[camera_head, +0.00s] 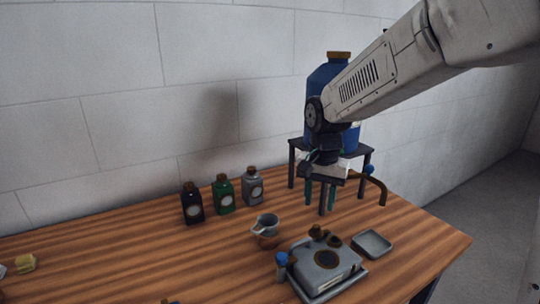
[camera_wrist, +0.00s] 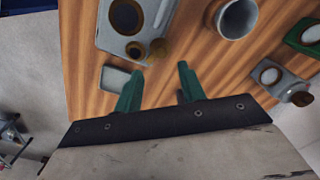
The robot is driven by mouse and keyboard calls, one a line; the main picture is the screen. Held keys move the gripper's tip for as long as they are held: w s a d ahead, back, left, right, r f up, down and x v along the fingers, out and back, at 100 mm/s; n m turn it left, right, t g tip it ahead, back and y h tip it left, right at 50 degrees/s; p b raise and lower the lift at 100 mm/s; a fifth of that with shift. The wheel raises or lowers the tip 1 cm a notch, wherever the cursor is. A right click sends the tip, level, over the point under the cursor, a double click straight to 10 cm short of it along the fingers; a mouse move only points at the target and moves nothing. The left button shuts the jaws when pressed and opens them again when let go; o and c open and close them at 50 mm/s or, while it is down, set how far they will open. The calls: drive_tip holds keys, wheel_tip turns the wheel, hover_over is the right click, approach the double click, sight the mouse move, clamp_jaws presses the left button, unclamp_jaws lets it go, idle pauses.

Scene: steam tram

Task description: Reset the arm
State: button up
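My gripper (camera_head: 320,193) hangs from my arm over the right part of the wooden table, pointing down in front of the black stand. In the wrist view its two green fingers (camera_wrist: 158,80) are spread apart with bare table between them. Nothing is held. The fingertips stand near a grey machine with round brown caps (camera_head: 325,268) and a small grey tray (camera_head: 372,243). My arm hides part of the blue canister (camera_head: 320,75) on the stand.
A grey cup (camera_head: 265,225) stands left of the gripper. Dark (camera_head: 192,205), green (camera_head: 223,196) and grey (camera_head: 252,187) bottles stand near the wall. The black stand (camera_head: 362,152) is close behind the gripper. The table's left middle (camera_head: 110,250) is clear.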

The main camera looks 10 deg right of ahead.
drive_tip(key=s+d+r+n, duration=0.2)
drive_tip(key=s, duration=0.7)
drive_tip(key=s+d+r+n, duration=0.2)
drive_tip(key=s+d, duration=0.1)
drive_tip(key=s, duration=0.6)
drive_tip(key=s+d+r+n+t, duration=0.1)
drive_tip(key=s+d+r+n, duration=0.1)
drive_tip(key=s, duration=0.7)
drive_tip(key=shift+s+d, duration=0.4)
drive_tip(key=shift+d, duration=0.05)
